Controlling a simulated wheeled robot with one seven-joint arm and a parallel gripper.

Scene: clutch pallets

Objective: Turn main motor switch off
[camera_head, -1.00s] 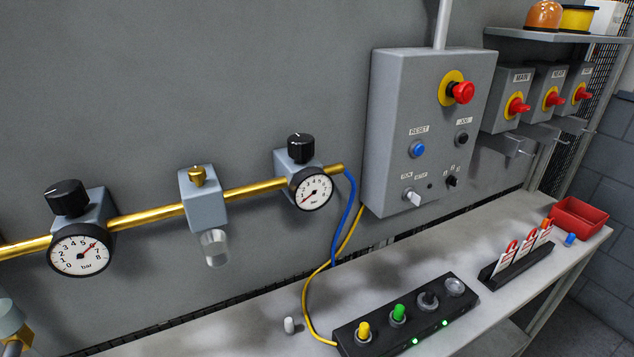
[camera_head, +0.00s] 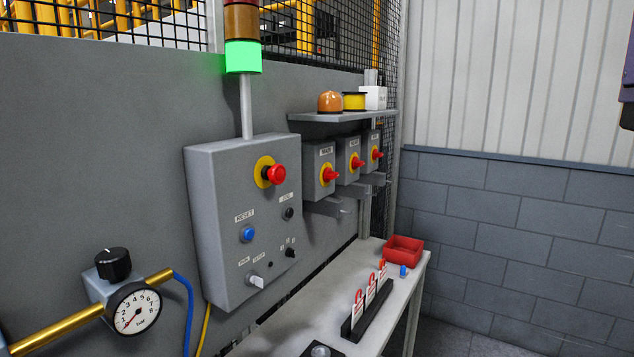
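The main switch box (camera_head: 314,184) is the nearest of three grey boxes on the wall, right of the large control panel. Its label reads MAIN. Its red rotary handle (camera_head: 331,175) sits on a yellow disc and points out to the right; its exact turn position is hard to tell. The other two switch boxes (camera_head: 347,167) and (camera_head: 371,160) stand beyond it with like red handles. My gripper is not in view.
The grey control panel (camera_head: 225,230) carries a red emergency stop (camera_head: 276,174) and blue reset button (camera_head: 247,234). A shelf (camera_head: 335,116) juts out above the switches. The bench below holds a tag rack (camera_head: 372,308) and red bin (camera_head: 404,250). A stack light (camera_head: 242,57) glows green.

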